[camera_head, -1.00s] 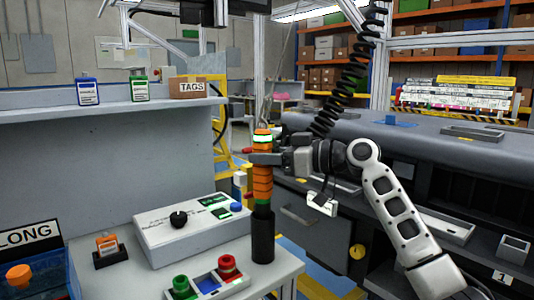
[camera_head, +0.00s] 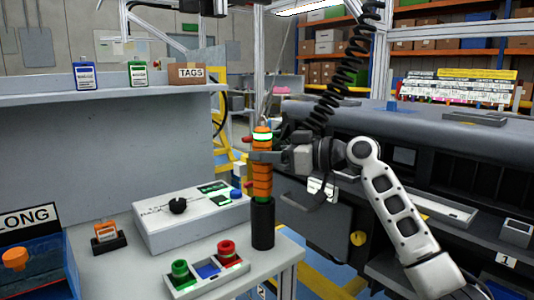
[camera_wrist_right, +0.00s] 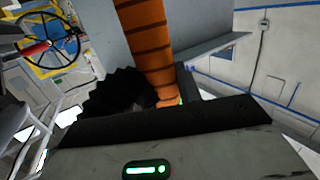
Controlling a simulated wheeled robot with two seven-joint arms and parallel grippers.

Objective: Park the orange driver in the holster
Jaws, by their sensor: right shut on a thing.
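The orange driver (camera_head: 262,181) stands upright above the black holster (camera_head: 263,226), a tube on the near right corner of the grey bench. My right gripper (camera_head: 262,156) comes in from the right and is shut on the driver's upper part, below its white and green band. The driver's lower orange end meets the holster's rim. Its tip is hidden, and I cannot tell how deep it sits. In the right wrist view the ribbed orange driver (camera_wrist_right: 148,42) runs down to the dark jaws. My left gripper is not in view.
A control box (camera_head: 190,217) with a black knob stands left of the holster. A small orange device (camera_head: 106,231) sits on a black base farther left. A coiled black cable (camera_head: 345,75) hangs behind my right arm.

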